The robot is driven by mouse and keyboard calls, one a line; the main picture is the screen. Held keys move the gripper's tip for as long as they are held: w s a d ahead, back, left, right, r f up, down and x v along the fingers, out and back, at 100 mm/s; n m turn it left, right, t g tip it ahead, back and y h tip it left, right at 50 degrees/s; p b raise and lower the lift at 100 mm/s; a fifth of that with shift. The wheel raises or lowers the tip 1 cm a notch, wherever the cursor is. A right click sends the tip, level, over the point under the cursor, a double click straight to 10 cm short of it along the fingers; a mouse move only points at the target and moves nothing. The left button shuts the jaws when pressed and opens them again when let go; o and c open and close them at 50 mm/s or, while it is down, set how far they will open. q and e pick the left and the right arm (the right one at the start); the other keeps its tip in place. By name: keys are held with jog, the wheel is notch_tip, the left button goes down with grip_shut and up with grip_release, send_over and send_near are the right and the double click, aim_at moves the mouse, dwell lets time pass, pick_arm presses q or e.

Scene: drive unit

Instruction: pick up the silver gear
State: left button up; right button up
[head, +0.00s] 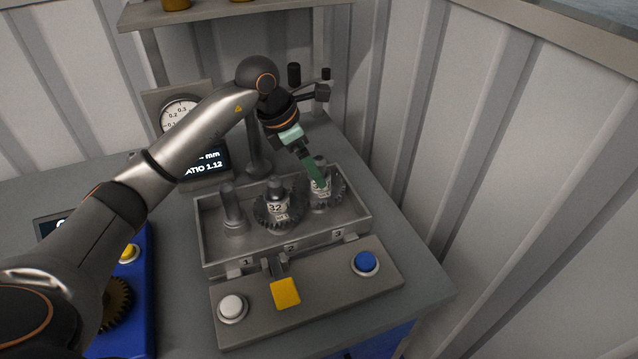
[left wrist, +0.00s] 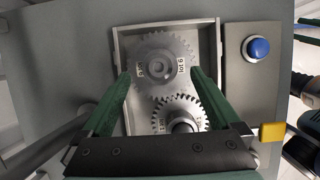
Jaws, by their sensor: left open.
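A grey toothed gear (left wrist: 160,40) with a labelled hub sits on the post at slot 3 of the tray; in the head view this gear (head: 339,192) is partly covered by my gripper. A second gear (head: 291,218), with a hub marked 32, sits on the middle post and shows below the first in the left wrist view (left wrist: 162,118). Both look grey, so I cannot tell for sure which is the silver one. My left gripper (head: 318,184) is open, with its green fingers (left wrist: 161,74) on either side of the slot 3 gear's hub. I cannot tell whether they touch it.
The grey tray (head: 222,267) has a bare post (head: 233,207) at slot 1. In front is a panel with a white button (head: 232,307), a yellow lever (head: 286,293) and a blue button (head: 365,262). A dial gauge (head: 180,113) stands behind. A corrugated wall closes the right side.

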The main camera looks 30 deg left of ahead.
pick_arm(q)
jog(key=x, duration=0.3)
jog(key=shift+f, duration=0.2)
jog(key=shift+c, duration=0.2)
jog(key=c, duration=1.2)
jog(key=shift+w+r, duration=0.1)
jog(key=shift+c, duration=0.6)
